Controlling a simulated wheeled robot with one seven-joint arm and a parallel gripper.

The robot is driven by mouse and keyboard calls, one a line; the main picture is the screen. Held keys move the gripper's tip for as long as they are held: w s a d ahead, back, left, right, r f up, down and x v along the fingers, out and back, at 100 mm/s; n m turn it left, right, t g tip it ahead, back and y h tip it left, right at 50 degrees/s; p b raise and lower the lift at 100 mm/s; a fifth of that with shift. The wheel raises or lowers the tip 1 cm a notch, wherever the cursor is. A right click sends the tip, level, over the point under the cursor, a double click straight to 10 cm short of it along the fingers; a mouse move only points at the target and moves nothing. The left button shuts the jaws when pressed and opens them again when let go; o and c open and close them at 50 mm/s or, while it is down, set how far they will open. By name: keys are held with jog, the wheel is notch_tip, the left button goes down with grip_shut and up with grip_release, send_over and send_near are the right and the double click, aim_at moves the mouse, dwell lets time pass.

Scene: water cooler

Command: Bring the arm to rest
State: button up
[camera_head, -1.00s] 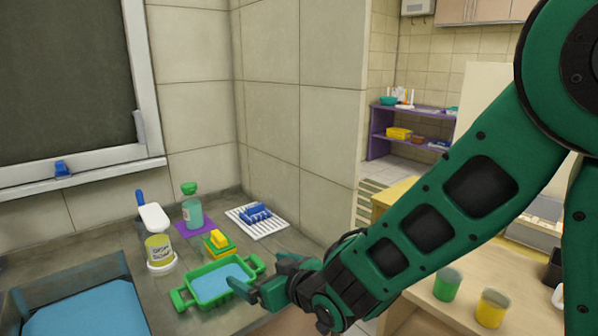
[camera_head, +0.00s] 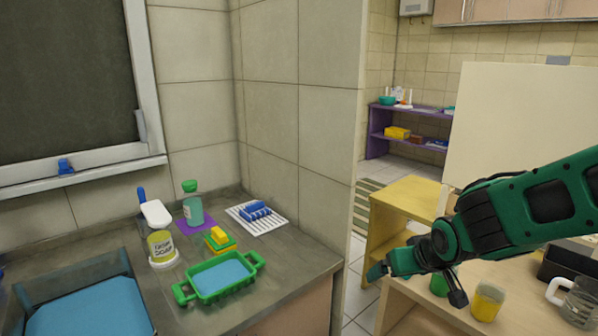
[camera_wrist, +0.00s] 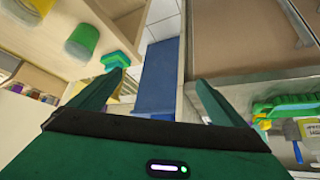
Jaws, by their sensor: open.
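My gripper (camera_head: 384,268) is green and hangs in the gap between the grey counter and the wooden table in the head view. My arm reaches in from the right edge of that view. In the wrist view my gripper (camera_wrist: 158,95) shows two green fingers spread apart with nothing between them. Beyond the fingers there is a blue strip (camera_wrist: 158,72) and some floor. The gripper touches nothing that I can see.
The green tray (camera_head: 221,277) with blue content sits on the counter (camera_head: 290,255) beside a blue-filled sink (camera_head: 90,308). A green cup (camera_head: 438,284), a yellow cup (camera_head: 487,301) and a glass jug (camera_head: 580,302) stand on the wooden table (camera_head: 455,322), close to my arm.

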jog(key=s+d+m+g+h, duration=0.1)
jog(key=s+d+m+g, duration=0.15)
jog(key=s+d, duration=0.5)
jog(key=s+d+r+m+g, duration=0.1)
jog(key=s+d, duration=0.4)
jog(key=s, duration=0.5)
jog(key=s+d+r+m+g, duration=0.2)
jog(key=s+d+m+g, duration=0.2)
jog(key=s, duration=0.6)
jog(key=shift+d+y, duration=0.3)
jog(key=shift+d, duration=0.15)
jog(key=shift+m, duration=0.25)
